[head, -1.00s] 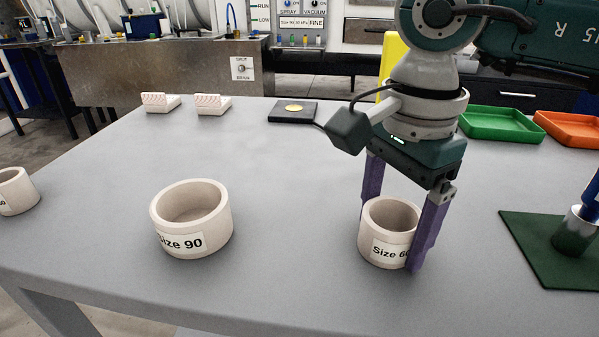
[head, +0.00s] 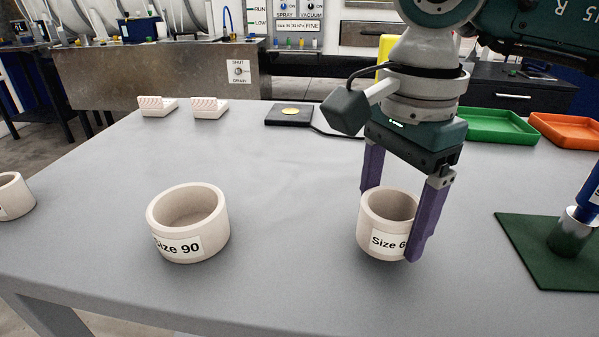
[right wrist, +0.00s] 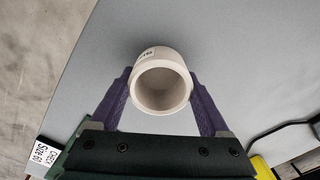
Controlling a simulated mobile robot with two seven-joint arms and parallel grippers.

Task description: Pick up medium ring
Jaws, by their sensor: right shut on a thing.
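A cream ring (head: 375,226) with a label starting "Size 6" is between the purple fingers of my right gripper (head: 391,222). The gripper is shut on its outer wall, and the ring is upright, seemingly just above the table. In the right wrist view the same ring (right wrist: 160,103) sits between both fingertips of the right gripper (right wrist: 160,86). A larger ring labelled "Size 90" (head: 188,240) stands to the left on the table. Another ring (head: 14,197) is cut off at the left edge, its label mostly hidden. My left gripper is not in view.
The grey table (head: 290,215) is clear between the rings. A dark green plate (head: 530,262) with a blue-and-metal post is at right. Green (head: 500,127) and orange (head: 566,133) trays, a black pad (head: 289,116) and two small cream blocks lie farther back.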

